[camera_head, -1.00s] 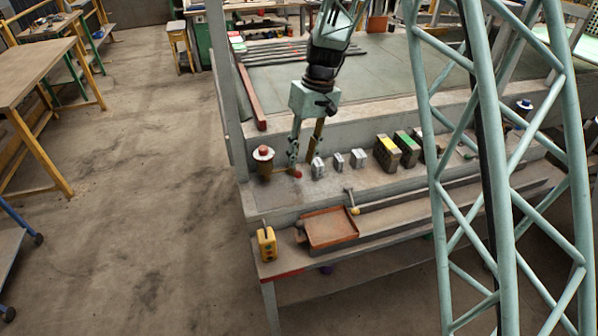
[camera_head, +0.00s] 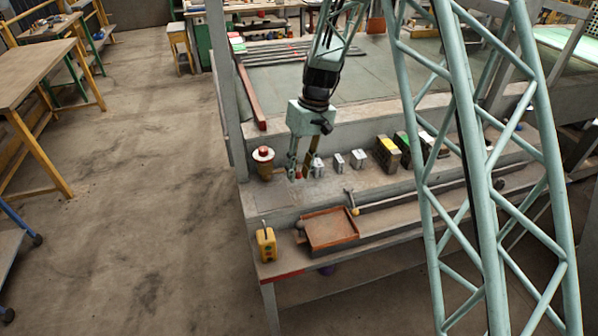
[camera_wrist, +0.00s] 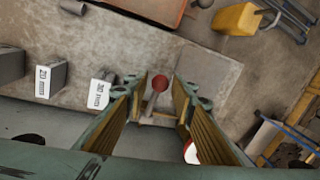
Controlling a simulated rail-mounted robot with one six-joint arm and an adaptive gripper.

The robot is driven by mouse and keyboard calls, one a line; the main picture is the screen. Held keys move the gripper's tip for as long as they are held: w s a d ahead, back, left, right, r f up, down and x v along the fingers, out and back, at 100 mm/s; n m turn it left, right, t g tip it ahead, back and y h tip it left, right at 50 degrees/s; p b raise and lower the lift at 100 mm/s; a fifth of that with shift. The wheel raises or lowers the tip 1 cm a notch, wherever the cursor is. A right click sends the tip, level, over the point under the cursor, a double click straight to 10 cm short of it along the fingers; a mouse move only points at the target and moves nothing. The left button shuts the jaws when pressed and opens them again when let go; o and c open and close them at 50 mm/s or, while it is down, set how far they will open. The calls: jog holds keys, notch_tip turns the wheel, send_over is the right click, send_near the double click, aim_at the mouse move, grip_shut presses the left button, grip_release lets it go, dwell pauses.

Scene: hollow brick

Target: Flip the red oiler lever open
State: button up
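The oiler (camera_head: 263,166) is a brownish pot with a white and red top at the left end of the stone ledge. Its lever ends in a red ball knob (camera_head: 298,175), low on the right side of the pot. In the wrist view the red knob (camera_wrist: 160,83) shows between the fingers, with its thin rod running back toward the camera. A white and red part of the oiler (camera_wrist: 191,153) shows behind the right finger. My gripper (camera_head: 299,172) is open and points down, one finger on each side of the knob. I cannot tell whether either finger touches it.
Small metal blocks stand just right of my gripper, the nearest block (camera_head: 318,167) very close. A rusty tray (camera_head: 330,230) and a yellow control box (camera_head: 266,244) sit on the lower front shelf.

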grip_shut()
